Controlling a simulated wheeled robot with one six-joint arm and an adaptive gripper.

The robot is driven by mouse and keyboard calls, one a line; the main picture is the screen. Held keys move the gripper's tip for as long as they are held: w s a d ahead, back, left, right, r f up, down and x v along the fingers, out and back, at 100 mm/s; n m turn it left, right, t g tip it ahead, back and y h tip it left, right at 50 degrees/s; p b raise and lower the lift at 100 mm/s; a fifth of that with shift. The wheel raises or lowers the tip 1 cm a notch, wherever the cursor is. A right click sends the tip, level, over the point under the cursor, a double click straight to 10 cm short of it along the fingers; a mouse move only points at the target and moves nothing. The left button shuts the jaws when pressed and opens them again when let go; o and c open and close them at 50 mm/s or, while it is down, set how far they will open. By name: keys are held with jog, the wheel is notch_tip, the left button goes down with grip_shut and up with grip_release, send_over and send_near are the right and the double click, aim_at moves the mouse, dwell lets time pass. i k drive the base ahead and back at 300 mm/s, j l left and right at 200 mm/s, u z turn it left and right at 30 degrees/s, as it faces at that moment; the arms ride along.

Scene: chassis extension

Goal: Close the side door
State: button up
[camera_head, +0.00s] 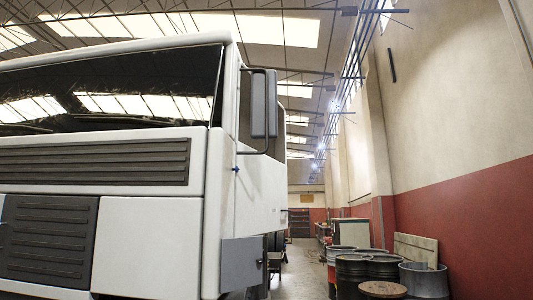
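A white truck cab (150,225) fills the left and middle of the head view. Its right side runs away from me, with a white side panel (262,190) below the side window; I cannot tell whether this is the side door or how far it is open. A grey flat panel (241,264) stands at the lower front corner of the cab, with a small dark fitting at its right edge. A small blue-tipped part (236,169) sticks out at the cab's front corner. My gripper is not in view.
A dark mirror (264,104) juts out from the cab's right corner. Several drums (425,280) stand along the red and cream wall (460,205) at right. A narrow strip of floor (303,270) is free between truck and drums.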

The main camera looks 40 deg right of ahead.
aim_at(261, 201)
jog(key=i+l+z, duration=1.1)
jog(key=i, duration=0.3)
jog(key=i+z, duration=0.35)
jog(key=i, duration=1.95)
